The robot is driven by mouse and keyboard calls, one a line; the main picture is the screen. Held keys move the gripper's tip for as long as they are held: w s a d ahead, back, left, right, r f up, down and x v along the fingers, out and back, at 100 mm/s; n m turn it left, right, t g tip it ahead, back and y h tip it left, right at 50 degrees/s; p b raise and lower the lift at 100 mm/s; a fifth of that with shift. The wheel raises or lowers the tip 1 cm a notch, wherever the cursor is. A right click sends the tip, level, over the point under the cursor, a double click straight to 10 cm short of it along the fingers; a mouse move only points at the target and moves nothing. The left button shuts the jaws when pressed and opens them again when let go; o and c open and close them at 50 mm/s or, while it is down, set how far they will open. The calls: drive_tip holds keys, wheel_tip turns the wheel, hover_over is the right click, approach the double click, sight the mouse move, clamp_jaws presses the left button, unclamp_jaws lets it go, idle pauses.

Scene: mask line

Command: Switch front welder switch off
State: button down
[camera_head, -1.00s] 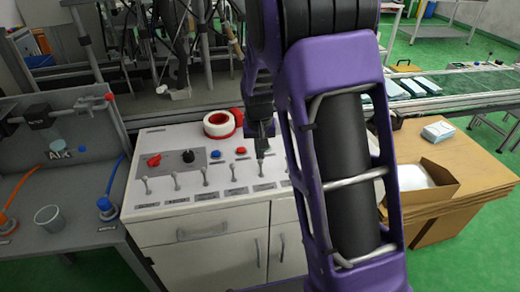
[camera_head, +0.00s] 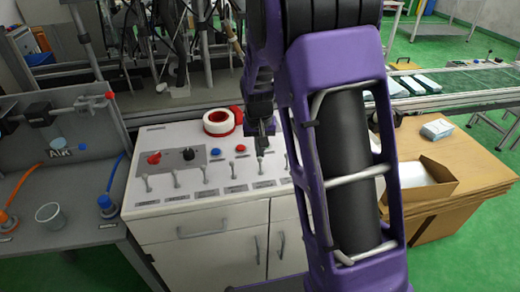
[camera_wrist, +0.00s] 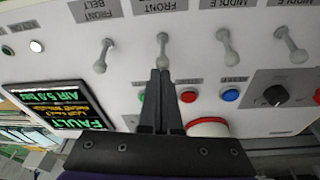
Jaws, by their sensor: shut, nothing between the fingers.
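The white control panel (camera_head: 150,200) carries a row of metal toggle switches. In the wrist view, one switch (camera_wrist: 163,50) stands under a label (camera_wrist: 160,6) that reads FRONT, its second line cut off by the frame edge. My gripper (camera_wrist: 161,72) is shut and empty, its tips at the lower end of that switch; I cannot tell whether they touch. In the head view my gripper (camera_head: 262,145) points down at a switch near the right of the row, partly hidden by my arm. The FRONT BELT switch (camera_wrist: 104,55) is just left in the wrist view.
Two MIDDLE switches (camera_wrist: 228,46) stand to the right in the wrist view. Green, red and blue buttons (camera_wrist: 231,95), a black knob (camera_wrist: 275,95) and a display reading FAULT (camera_wrist: 65,107) are close by. A tape roll (camera_head: 219,122) sits on the panel's back edge.

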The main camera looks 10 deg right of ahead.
drive_tip(key=shift+s+r, duration=0.15)
drive_tip(key=shift+s, duration=0.1)
drive_tip(key=shift+s+r+p, duration=0.1)
drive_tip(key=shift+s+p, duration=0.2)
drive_tip(key=shift+s, duration=0.3)
drive_tip(key=shift+w, duration=0.1)
drive_tip(key=shift+w+f, duration=0.4)
drive_tip(key=shift+w, duration=0.3)
